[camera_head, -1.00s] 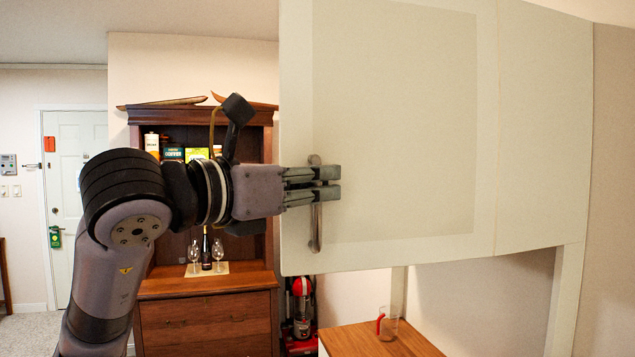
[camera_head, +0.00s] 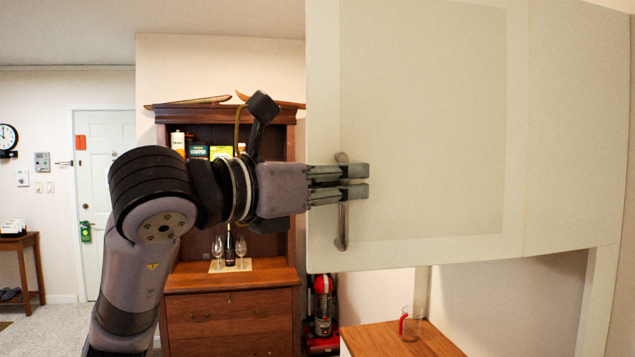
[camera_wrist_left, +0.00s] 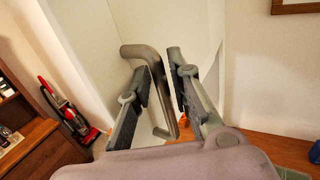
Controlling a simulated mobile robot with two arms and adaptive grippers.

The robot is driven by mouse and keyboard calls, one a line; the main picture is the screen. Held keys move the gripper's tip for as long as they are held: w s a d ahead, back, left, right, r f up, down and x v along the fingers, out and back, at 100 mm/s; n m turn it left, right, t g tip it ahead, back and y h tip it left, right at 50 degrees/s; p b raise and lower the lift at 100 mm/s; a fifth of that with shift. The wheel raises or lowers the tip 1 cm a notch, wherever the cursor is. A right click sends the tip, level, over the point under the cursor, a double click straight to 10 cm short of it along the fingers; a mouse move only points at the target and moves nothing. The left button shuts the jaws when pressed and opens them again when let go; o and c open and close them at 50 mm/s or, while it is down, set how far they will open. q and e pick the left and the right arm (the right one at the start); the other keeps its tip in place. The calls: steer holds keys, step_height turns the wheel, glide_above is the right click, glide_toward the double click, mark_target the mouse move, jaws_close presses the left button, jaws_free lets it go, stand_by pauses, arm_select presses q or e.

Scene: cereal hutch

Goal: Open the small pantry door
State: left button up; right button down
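The small pantry door (camera_head: 430,120) is a large pale panel at the right of the head view. Its vertical grey bar handle (camera_head: 343,228) is near the door's left edge. My left gripper (camera_head: 345,182) comes in from the left and sits at the handle's upper part, its fingers drawn close together. In the left wrist view the handle (camera_wrist_left: 140,52) passes between the two fingers (camera_wrist_left: 160,75), which close in around it. The fingers hide part of the handle in the head view. I cannot tell how far the door stands open. My right gripper is not in view.
A wooden hutch (camera_head: 230,305) with glasses and a bottle stands behind my left arm. A red vacuum (camera_head: 322,305) stands beside it. A white entry door (camera_head: 100,150) is at far left.

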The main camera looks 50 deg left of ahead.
arm_select(q)
steer(key=s, duration=1.1)
steer(key=shift+s+a, duration=0.35)
steer(key=shift+a, duration=0.1)
